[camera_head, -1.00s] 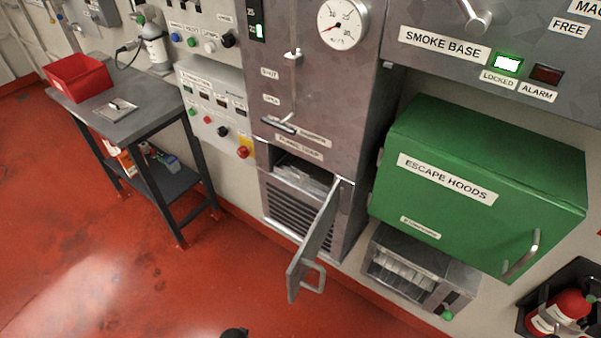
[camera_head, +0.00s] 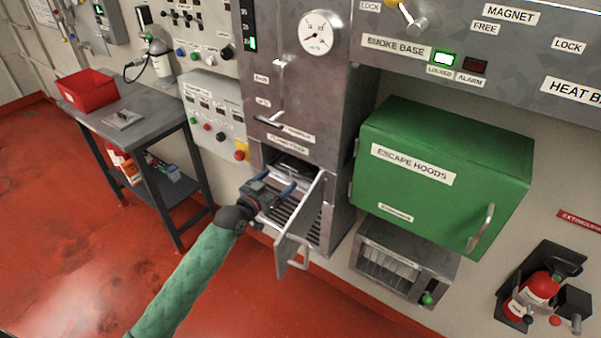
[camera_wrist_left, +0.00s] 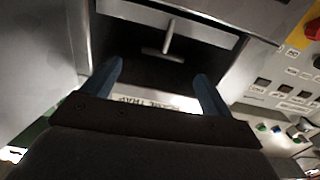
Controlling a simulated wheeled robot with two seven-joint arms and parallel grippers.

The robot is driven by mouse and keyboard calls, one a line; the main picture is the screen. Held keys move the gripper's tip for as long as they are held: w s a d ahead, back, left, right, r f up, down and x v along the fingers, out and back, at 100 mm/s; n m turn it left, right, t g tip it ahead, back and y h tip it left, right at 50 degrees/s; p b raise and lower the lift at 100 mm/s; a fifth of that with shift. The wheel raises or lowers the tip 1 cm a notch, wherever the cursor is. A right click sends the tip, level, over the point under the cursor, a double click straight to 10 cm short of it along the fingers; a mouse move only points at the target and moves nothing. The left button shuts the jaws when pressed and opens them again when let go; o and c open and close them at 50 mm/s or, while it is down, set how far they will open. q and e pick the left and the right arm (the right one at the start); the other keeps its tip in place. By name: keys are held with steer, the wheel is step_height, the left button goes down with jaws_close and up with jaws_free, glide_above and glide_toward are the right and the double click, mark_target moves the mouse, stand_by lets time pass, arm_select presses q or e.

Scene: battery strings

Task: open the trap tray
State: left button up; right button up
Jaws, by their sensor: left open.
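The trap compartment (camera_head: 285,160) is a dark opening low in the grey metal cabinet, and its small hinged door (camera_head: 301,222) stands open to the right. In the left wrist view the dark opening (camera_wrist_left: 120,50) fills the upper middle, with a pale T-shaped handle (camera_wrist_left: 165,42) inside. That handle seems to be on the trap tray, whose edges I cannot make out. My left gripper (camera_head: 279,181) is open and empty in front of the opening, left of the door. In the left wrist view its blue fingers (camera_wrist_left: 158,88) point toward the handle, apart from it. My right gripper is not in view.
The green escape hoods box (camera_head: 440,190) is right of the cabinet, with a grey dispenser (camera_head: 405,262) below it. A grey side table (camera_head: 140,115) with a red bin (camera_head: 88,92) stands at the left. The red floor (camera_head: 60,220) is clear at lower left.

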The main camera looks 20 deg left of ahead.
mark_target(290, 167)
arm_select(q)
steer(key=shift+w+p, duration=0.35)
steer(key=shift+w, duration=0.55)
steer(key=p+x, duration=0.2)
steer(key=x, duration=0.3)
steer(key=shift+w+d, duration=0.35)
steer(key=shift+w, duration=0.25)
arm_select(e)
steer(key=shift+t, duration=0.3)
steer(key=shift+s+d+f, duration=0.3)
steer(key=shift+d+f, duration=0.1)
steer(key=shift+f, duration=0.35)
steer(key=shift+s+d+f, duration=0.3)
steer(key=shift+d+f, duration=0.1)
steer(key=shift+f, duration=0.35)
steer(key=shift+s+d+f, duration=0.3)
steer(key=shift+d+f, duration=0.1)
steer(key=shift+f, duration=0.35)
arm_select(q)
steer(key=shift+f, duration=0.1)
steer(key=c, duration=1.4)
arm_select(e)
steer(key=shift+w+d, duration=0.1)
